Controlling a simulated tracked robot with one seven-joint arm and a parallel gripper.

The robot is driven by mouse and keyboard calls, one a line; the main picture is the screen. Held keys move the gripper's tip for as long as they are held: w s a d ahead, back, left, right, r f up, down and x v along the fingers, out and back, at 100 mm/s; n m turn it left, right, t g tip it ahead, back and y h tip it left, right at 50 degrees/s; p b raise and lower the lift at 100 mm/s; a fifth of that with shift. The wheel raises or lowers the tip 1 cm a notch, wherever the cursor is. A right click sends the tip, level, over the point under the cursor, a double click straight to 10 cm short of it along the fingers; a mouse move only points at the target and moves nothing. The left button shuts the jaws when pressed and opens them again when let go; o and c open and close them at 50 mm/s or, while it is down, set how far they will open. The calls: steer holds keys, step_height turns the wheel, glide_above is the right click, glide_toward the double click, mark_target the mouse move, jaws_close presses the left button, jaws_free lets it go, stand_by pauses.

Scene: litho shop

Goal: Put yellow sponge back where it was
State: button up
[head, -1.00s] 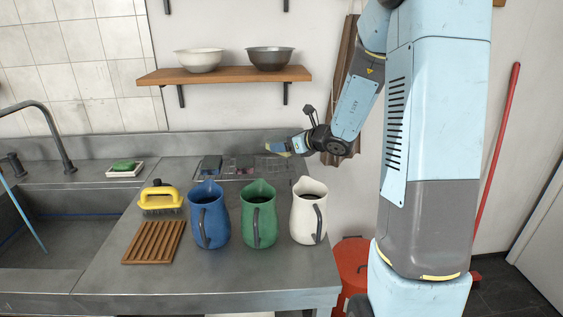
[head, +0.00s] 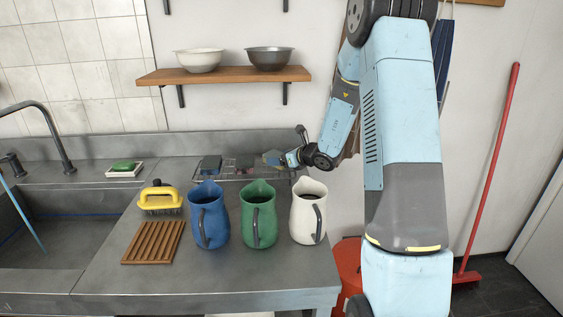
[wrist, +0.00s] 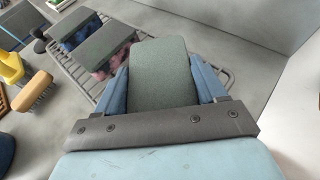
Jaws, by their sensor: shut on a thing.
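My gripper (wrist: 162,80) is shut on the yellow sponge (wrist: 163,62), whose dark grey-green scouring face fills the space between the blue fingers in the wrist view. In the head view my gripper (head: 276,158) holds it low at the right end of the wire rack (head: 225,176). I cannot tell whether the sponge touches the rack. A blue sponge (head: 210,164) and a pink sponge (head: 244,163), both with dark tops, sit on the rack to the left. They also show in the wrist view, the blue one (wrist: 73,30) and the pink one (wrist: 108,60).
Blue (head: 208,217), green (head: 258,214) and white (head: 308,211) pitchers stand in front of the rack. A yellow brush (head: 160,198), a wooden slatted board (head: 153,243) and a green sponge on a white dish (head: 125,171) lie left. A shelf (head: 225,75) with two bowls hangs above.

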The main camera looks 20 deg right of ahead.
steer(key=shift+f, duration=0.65)
steer(key=o, duration=1.1)
steer(key=shift+f, duration=0.1)
